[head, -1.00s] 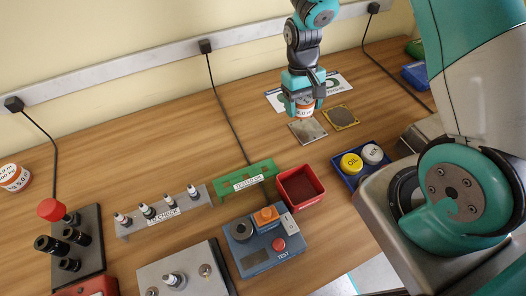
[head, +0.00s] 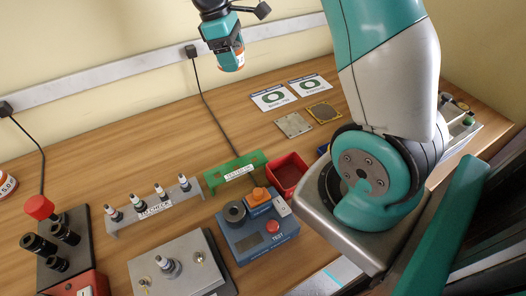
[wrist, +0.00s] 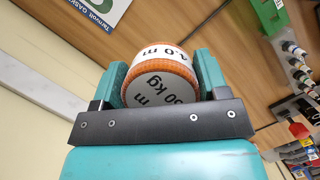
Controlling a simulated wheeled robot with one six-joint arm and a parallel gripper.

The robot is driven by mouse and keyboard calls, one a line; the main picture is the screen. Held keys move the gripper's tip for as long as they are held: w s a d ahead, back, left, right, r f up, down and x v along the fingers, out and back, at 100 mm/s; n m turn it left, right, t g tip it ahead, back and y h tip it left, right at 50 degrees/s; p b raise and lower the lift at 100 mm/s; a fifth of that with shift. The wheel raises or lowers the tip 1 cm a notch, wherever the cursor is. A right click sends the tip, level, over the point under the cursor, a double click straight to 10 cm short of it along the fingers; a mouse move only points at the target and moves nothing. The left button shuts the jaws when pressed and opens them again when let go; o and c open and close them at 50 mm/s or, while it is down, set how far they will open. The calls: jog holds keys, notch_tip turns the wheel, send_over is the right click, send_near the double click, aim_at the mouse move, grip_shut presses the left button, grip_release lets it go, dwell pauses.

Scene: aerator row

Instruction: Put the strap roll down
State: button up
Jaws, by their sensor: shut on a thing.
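My gripper (head: 229,62) is shut on the strap roll (head: 239,53), raised in front of the back wall and above the bench in the head view. In the wrist view the strap roll (wrist: 160,75) is orange with a white label reading "4.0 m" and a weight in kg. It sits between the two teal fingers of my gripper (wrist: 162,80). In the head view the fingers hide most of the roll. Another orange-and-white roll (head: 6,184) stands at the far left of the bench, cut by the picture edge.
A green rack (head: 235,173), red bin (head: 287,172), blue test box (head: 258,228) and plug rack (head: 153,205) stand nearer. Bare wood lies left of the cards.

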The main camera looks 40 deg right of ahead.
aim_at(243, 123)
jog(key=shift+d+r, duration=0.2)
jog(key=shift+r, duration=0.05)
jog(key=shift+n, duration=0.3)
notch_tip(243, 123, down, 19)
jog(key=shift+f+p, duration=0.2)
jog(key=shift+p, duration=0.9)
jog(key=shift+f, duration=0.2)
jog(key=o, duration=1)
jog(key=shift+r, duration=0.15)
